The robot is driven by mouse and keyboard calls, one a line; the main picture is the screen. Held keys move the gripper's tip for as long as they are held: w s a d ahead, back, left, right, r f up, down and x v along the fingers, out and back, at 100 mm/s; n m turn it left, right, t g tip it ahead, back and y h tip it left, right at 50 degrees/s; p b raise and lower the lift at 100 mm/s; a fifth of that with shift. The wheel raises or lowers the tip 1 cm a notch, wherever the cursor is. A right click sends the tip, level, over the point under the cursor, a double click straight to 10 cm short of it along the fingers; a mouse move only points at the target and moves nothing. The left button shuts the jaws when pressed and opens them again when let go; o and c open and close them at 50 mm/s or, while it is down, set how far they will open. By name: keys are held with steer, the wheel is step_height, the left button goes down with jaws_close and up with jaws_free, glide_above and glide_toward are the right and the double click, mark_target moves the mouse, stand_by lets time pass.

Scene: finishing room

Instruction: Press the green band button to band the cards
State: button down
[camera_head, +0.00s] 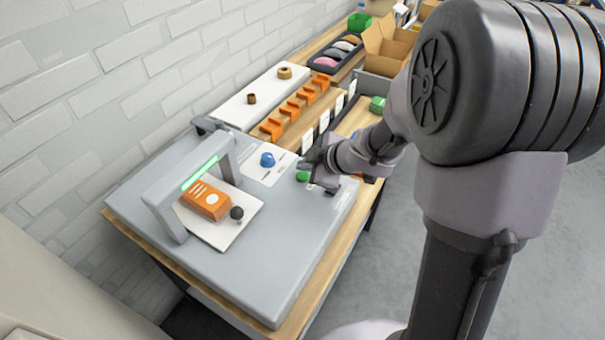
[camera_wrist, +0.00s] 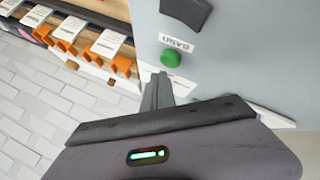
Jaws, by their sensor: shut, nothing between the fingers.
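The green band button (camera_head: 302,176) sits on the grey top of the banding machine (camera_head: 262,262), near its right side. In the wrist view the round green button (camera_wrist: 170,59) lies beside a white label reading BAND (camera_wrist: 177,42). My gripper (camera_head: 306,166) is shut and empty, with its tips close beside the button. In the wrist view the closed fingertips (camera_wrist: 160,76) end just short of the button in the picture; I cannot tell how high above it they are. The orange card pack (camera_head: 206,200) lies on a white plate under the machine's grey arch (camera_head: 163,190).
A blue knob (camera_head: 267,159) and a black ball knob (camera_head: 236,213) stand up from the machine. A black switch (camera_wrist: 186,12) is past the label. Behind are orange holders (camera_head: 290,108), a black tray (camera_head: 337,55) and a cardboard box (camera_head: 388,48). A brick wall bounds the left.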

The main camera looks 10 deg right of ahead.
mark_target(305, 177)
steer(key=shift+f, duration=0.15)
steer(key=shift+f, duration=0.3)
steer(key=shift+f+b, duration=0.5)
steer(key=shift+b, duration=0.05)
stand_by(0.7)
steer(key=shift+r+p, duration=0.95)
steer(key=shift+p, duration=0.15)
steer(key=shift+r, duration=0.1)
step_height(305, 177, up, 5)
steer(key=p, duration=0.5)
